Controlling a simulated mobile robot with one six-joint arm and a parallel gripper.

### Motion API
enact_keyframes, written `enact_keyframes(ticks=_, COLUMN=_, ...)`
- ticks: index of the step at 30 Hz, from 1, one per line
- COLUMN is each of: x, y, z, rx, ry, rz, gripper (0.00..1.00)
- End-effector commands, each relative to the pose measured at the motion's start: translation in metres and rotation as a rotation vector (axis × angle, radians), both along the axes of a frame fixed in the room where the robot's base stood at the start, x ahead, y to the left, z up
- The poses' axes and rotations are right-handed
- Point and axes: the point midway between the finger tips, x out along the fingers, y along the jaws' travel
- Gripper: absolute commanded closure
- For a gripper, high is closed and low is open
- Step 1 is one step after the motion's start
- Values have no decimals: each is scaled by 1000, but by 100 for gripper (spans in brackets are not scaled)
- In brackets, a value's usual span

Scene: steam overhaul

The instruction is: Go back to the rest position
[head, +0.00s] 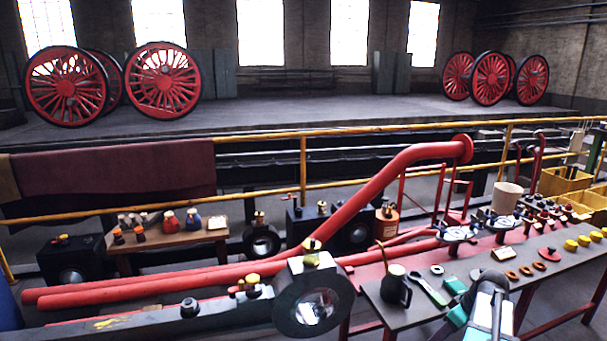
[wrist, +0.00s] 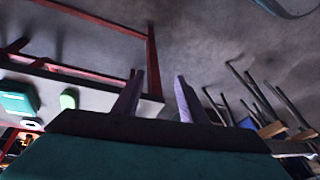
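My gripper (wrist: 160,75) shows in the wrist view with its two pale fingers apart and nothing between them. Grey floor and part of a red frame lie beyond the fingertips. In the head view my arm, grey, black and teal, rises at the bottom right in front of the dark workbench (head: 420,317). I cannot make out the fingers there. The task names no object.
The workbench bears a dark jug (head: 396,287), a wrench (head: 432,291), copper rings (head: 511,275) and yellow caps (head: 571,246). A long red pipe (head: 371,196) and a yellow railing (head: 257,214) cross behind. Dark rods (wrist: 250,95) stand right of the gripper.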

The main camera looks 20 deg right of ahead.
Motion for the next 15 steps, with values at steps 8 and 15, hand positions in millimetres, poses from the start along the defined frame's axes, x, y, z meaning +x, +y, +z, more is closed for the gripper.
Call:
enact_keyframes(ticks=8, x=28, y=92, z=-48, rx=61, ry=82, rz=145, gripper=61)
enact_keyframes(ticks=15, x=33, y=169, z=-90, rx=97, ry=165, rz=246, gripper=61)
